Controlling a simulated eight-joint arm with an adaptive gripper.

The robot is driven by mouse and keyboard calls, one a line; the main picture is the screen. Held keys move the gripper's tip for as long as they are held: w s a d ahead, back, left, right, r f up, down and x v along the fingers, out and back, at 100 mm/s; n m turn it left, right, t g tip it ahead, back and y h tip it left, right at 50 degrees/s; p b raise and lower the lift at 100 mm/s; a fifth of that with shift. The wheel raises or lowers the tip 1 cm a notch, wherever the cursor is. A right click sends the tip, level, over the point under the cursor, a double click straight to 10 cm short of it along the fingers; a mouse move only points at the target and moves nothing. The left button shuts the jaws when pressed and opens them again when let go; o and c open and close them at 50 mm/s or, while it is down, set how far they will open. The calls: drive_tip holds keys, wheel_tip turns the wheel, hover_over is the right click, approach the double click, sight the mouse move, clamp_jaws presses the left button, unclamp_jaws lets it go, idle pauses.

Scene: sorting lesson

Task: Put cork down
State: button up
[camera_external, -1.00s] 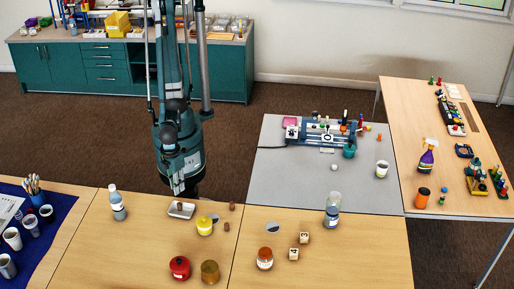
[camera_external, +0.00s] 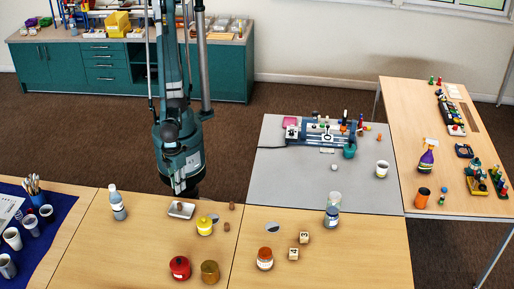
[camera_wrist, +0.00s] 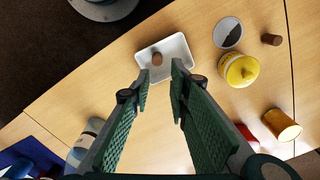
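A brown cork (camera_wrist: 157,59) is in the small white tray (camera_wrist: 178,47) in the wrist view. My gripper (camera_wrist: 160,76) is open, its two green fingers apart with nothing between them; the cork shows just past the fingertips. In the external view my gripper (camera_external: 181,190) hangs just behind and above the tray (camera_external: 181,214). Two more brown corks stand to the right of the tray, a rear one (camera_external: 232,206) and a front one (camera_external: 226,227). One of these also shows in the wrist view (camera_wrist: 271,39).
A yellow pot (camera_external: 204,227) stands right of the tray, beside a grey disc (camera_wrist: 227,33). A red pot (camera_external: 180,267) and an amber jar (camera_external: 210,272) stand in front. A bottle (camera_external: 118,204) stands to the left. Bare table lies between the bottle and the red pot.

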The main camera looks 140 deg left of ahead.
drive_tip(key=a+r+n+t, duration=0.7)
drive_tip(key=a+r+n, duration=0.8)
drive_tip(key=a+r, duration=0.5)
drive_tip(key=shift+s+a+r, duration=0.25)
drive_tip(key=shift+s+a, duration=0.1)
drive_tip(key=shift+a, duration=1.75)
drive_tip(key=o, duration=0.4)
